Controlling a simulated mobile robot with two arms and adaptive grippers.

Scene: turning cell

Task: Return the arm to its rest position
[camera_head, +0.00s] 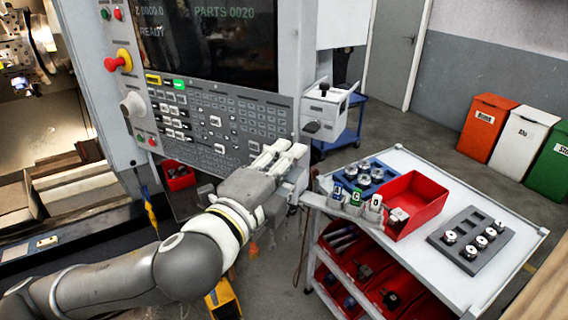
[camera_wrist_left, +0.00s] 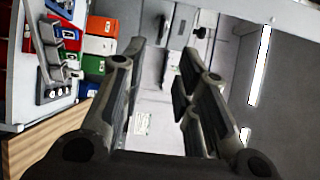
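My left arm comes in from the left in the head view, and its left gripper (camera_head: 282,152) is in front of the lower right part of the machine's control panel (camera_head: 222,122). I cannot tell whether it touches the panel. In the left wrist view the two fingers of the left gripper (camera_wrist_left: 163,57) stand apart with nothing between them, so it is open and empty. My right arm and right gripper are not in view.
A white cart (camera_head: 408,262) stands right of the gripper, with a red bin (camera_head: 418,190), a blue tray (camera_head: 350,190) and a grey tray (camera_head: 448,248) holding metal parts. Orange, white and green bins (camera_head: 487,125) stand by the wall. Open floor lies between.

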